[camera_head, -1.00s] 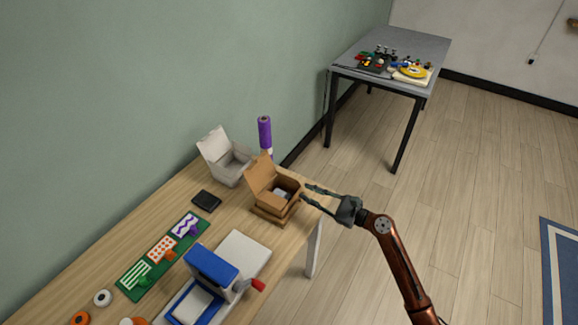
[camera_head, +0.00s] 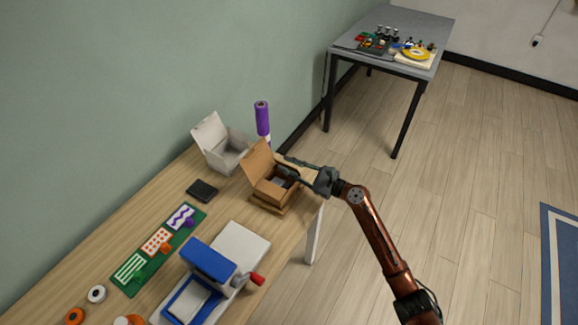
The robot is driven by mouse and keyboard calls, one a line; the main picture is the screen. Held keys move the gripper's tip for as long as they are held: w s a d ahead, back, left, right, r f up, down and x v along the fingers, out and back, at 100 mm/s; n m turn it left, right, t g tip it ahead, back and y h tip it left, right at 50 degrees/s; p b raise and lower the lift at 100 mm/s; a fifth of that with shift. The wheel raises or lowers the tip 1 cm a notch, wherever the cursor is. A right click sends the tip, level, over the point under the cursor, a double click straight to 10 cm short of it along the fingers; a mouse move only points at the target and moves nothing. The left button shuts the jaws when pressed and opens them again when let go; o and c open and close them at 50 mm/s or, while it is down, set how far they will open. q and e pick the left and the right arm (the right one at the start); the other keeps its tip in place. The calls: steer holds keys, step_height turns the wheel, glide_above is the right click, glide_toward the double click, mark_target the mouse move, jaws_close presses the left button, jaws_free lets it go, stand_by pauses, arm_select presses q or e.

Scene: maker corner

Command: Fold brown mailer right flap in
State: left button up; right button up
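The brown mailer (camera_head: 263,192) stands open near the right end of the wooden table, with its lid raised at the back left. Something grey lies inside it. My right gripper (camera_head: 286,166) comes from the right with its fingers spread apart. One finger reaches behind the box's right side and the other lies over the box's opening, near the right wall. The right flap is too small and too covered by the fingers to make out, and I cannot tell whether they touch it. My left gripper is not in view.
A white open box (camera_head: 222,150) and a purple roll (camera_head: 262,118) stand behind the mailer. A black wallet-like item (camera_head: 202,190), a green card board (camera_head: 157,248) and a blue-and-white press (camera_head: 208,272) with a red handle are to the left and front. A grey table (camera_head: 400,30) stands farther back.

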steer(key=shift+c, duration=0.3)
jaws_close()
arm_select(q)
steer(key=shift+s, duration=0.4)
